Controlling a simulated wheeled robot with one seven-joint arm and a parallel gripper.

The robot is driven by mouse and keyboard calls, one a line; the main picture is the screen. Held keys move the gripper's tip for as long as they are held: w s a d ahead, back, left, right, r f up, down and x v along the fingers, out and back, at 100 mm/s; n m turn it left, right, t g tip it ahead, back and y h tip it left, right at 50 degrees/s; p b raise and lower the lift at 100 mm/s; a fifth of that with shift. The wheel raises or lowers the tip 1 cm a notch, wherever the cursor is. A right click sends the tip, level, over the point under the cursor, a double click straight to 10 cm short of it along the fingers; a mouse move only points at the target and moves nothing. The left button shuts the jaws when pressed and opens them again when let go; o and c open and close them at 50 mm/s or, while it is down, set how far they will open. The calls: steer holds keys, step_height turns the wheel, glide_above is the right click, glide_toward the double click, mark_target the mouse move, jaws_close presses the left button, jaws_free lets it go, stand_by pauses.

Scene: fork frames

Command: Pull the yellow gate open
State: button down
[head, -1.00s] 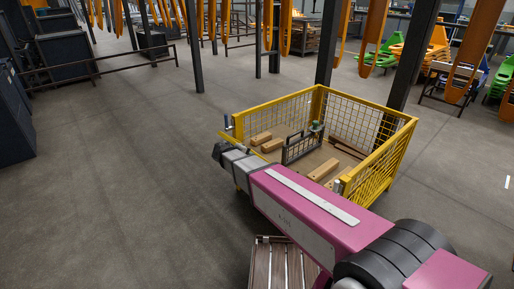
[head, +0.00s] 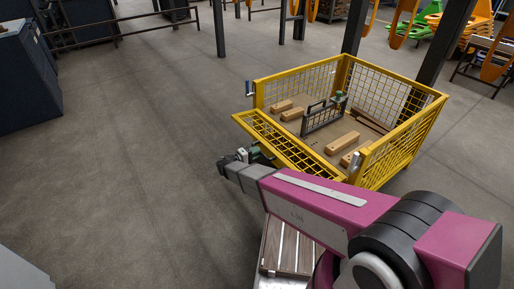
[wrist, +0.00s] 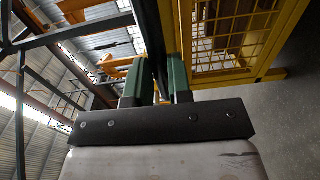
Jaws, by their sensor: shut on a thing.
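The yellow mesh gate (head: 280,141) is the front side of a yellow wire crate (head: 400,78). In the head view it is tilted outward, its upper edge leaning away from the crate towards my gripper (head: 252,153). The gate's yellow frame and mesh also fill the upper right of the wrist view (wrist: 235,30). My gripper's green fingers (wrist: 157,88) are closed together at the gate's outer edge, around a dark part between them. The exact gripped part is hard to make out.
Several wooden blocks (head: 342,143) and a dark metal rack (head: 322,116) lie inside the crate. Latches stand on the left post (head: 248,88) and right post (head: 355,159). A slatted wooden surface (head: 287,247) is below my arm. The floor left of the gate is clear.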

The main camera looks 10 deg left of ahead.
steer(key=shift+f, duration=0.65)
steer(key=c, duration=1.1)
jaws_free()
steer(key=shift+o, duration=0.2)
steer(key=shift+s+a, duration=0.1)
steer(key=v, duration=1)
steer(key=shift+s+a, duration=0.15)
steer(key=shift+s, duration=0.05)
